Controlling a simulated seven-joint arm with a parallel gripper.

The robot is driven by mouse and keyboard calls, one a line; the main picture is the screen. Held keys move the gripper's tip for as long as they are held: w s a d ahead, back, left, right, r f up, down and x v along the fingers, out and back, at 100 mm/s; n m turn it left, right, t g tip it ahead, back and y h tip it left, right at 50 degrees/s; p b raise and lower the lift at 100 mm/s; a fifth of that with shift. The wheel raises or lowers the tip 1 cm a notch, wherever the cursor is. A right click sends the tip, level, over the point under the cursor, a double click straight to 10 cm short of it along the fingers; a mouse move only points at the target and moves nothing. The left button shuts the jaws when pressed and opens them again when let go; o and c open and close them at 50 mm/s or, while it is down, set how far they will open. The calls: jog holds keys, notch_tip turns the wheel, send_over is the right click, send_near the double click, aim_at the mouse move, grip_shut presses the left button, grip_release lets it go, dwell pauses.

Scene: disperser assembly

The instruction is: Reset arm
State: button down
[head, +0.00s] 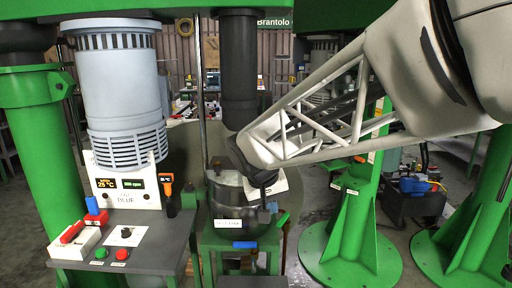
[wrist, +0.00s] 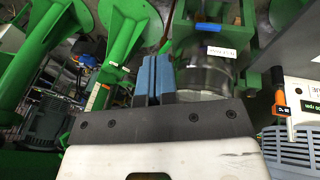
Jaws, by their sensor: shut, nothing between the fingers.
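My gripper (head: 266,205) hangs at the end of the white lattice arm, in front of the metal pot in the head view. In the wrist view its two blue fingers (wrist: 154,78) lie close together, shut and empty. The metal pot (head: 228,200) stands on a green stand and bears a white label. Part of it is hidden behind my arm's end. The pot also shows in the wrist view (wrist: 205,75), just right of the fingers. I cannot tell the exact gap between fingers and pot.
A control panel (head: 120,242) with green and red buttons, a red-handled switch and a display stands at the left, below a grey motor housing (head: 122,90). Green columns (head: 350,215) stand at the right. A dark vertical pipe (head: 238,70) rises above the pot.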

jog(key=s+d+f, duration=0.1)
jog(key=s+d, duration=0.4)
jog(key=s, duration=0.3)
jog(key=s+d+f+m+y, duration=0.1)
jog(key=s+d, duration=0.3)
jog(key=s, duration=0.4)
jog(key=s+d+f+y, duration=0.1)
jog(key=s+d+f, duration=0.1)
jog(key=s+d, duration=0.3)
jog(key=s, duration=0.3)
jog(key=shift+s+d+m, duration=0.3)
jog(key=shift+d, duration=0.05)
